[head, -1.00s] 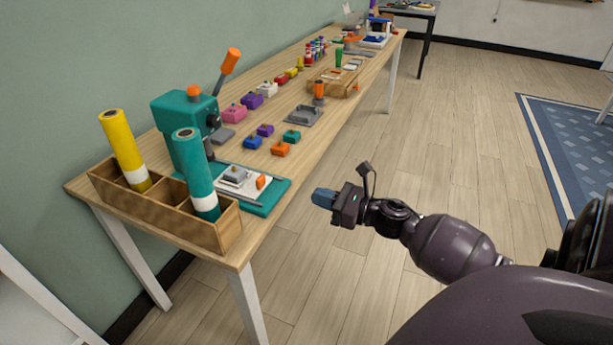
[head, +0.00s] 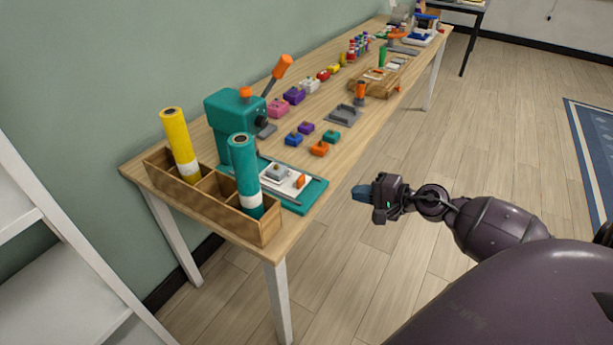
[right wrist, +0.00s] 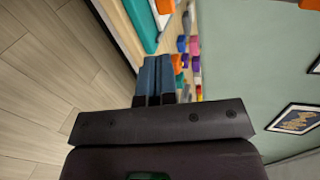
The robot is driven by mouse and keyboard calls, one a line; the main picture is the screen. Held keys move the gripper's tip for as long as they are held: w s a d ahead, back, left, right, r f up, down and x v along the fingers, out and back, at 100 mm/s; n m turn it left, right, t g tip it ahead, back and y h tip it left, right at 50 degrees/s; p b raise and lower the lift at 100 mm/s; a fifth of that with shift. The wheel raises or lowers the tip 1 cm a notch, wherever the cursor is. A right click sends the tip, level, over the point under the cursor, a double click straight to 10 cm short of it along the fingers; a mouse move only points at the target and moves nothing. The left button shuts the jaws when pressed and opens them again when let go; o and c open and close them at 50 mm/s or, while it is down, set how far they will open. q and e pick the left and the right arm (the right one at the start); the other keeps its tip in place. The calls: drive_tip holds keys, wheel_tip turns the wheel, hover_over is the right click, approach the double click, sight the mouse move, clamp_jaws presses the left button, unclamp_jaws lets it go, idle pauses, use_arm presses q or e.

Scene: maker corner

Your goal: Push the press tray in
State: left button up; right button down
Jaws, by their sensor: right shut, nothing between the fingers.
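The press (head: 232,112) is a teal machine with an orange-tipped lever, standing at the near part of the wooden table. My left gripper is not in view.
A wooden box (head: 268,226) with a yellow roll (head: 180,143) and a teal roll (head: 245,175) stands at the table's near end, beside the tray. Several coloured blocks and a grey tray (head: 343,116) lie farther along. The floor in front is clear.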

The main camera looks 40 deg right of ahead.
drive_tip(key=n, duration=0.1)
drive_tip(key=p, duration=0.2)
approach(303, 180)
drive_tip(key=x, duration=0.6)
drive_tip(key=shift+f, duration=0.2)
drive_tip(key=shift+w+a+f, duration=0.1)
drive_tip(key=shift+w+a, duration=0.05)
drive_tip(key=shift+w, duration=0.4)
